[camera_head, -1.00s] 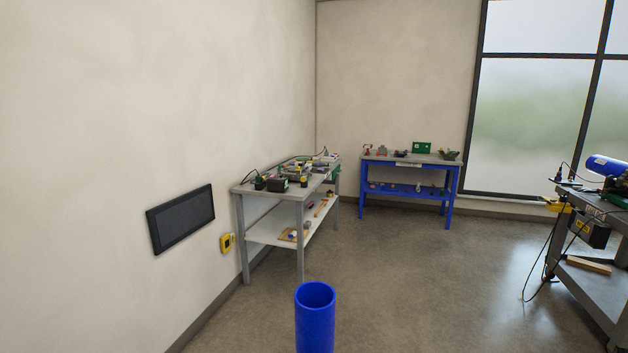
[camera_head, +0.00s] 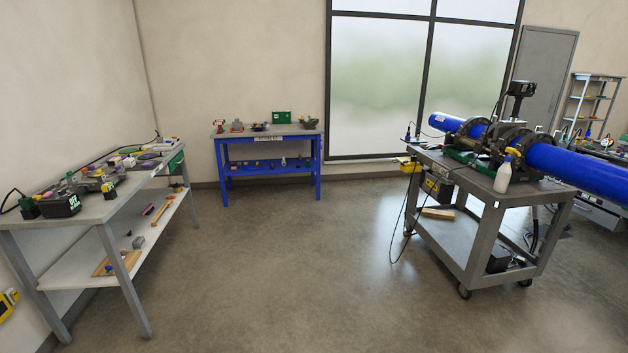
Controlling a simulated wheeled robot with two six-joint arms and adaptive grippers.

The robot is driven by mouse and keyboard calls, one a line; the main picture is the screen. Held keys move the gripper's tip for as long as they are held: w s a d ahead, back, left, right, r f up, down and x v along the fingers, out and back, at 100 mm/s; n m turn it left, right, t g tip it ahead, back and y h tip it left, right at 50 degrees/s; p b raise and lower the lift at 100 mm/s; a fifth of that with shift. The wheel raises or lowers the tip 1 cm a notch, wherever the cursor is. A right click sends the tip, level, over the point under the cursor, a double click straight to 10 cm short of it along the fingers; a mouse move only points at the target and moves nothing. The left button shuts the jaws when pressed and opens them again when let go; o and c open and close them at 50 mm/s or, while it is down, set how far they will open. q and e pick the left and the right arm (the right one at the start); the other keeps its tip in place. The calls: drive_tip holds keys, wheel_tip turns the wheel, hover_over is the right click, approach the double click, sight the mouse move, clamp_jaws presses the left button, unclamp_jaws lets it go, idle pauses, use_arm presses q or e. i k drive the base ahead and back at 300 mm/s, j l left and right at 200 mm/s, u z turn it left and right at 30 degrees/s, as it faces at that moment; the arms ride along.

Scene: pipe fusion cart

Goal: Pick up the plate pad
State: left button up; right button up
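I cannot make out the plate pad for certain. Small items lie on the grey workbench (camera_head: 100,207) at the left, on the blue workbench (camera_head: 267,132) at the back and on the grey cart (camera_head: 505,195) at the right, too small or crowded to single it out. The cart carries the fusion machine (camera_head: 492,143) clamped around blue pipe (camera_head: 578,170), with a white spray bottle (camera_head: 503,176) at its front edge. Neither of my grippers shows in the head view.
The grey floor (camera_head: 290,265) between the benches and the cart is clear. A cable hangs from the cart's left side to the floor. A wood block (camera_head: 437,213) lies on the cart's lower shelf. A shelving rack (camera_head: 590,100) stands at the far right.

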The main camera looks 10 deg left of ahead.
sight(128, 162)
drive_tip(key=i+j+u, duration=0.2)
drive_tip(key=i, duration=0.35)
drive_tip(key=i+l+u, duration=0.2)
drive_tip(key=i, duration=0.3)
drive_tip(key=i+u, duration=0.2)
drive_tip(key=i, duration=0.35)
drive_tip(key=i+l+u, duration=0.15)
drive_tip(key=i, duration=0.4)
drive_tip(key=i+l+u, duration=0.2)
drive_tip(key=i, duration=0.35)
drive_tip(key=i+j+u, duration=0.15)
drive_tip(key=i, duration=0.4)
drive_tip(key=i+u, duration=0.2)
drive_tip(key=i, duration=0.3)
drive_tip(key=i+l+u, duration=0.15)
drive_tip(key=i, duration=0.35)
drive_tip(key=i+l+u, duration=0.15)
drive_tip(key=i, duration=0.4)
drive_tip(key=i+l+u, duration=0.15)
drive_tip(key=i, duration=0.35)
drive_tip(key=i+l+u, duration=0.2)
drive_tip(key=i, duration=0.35)
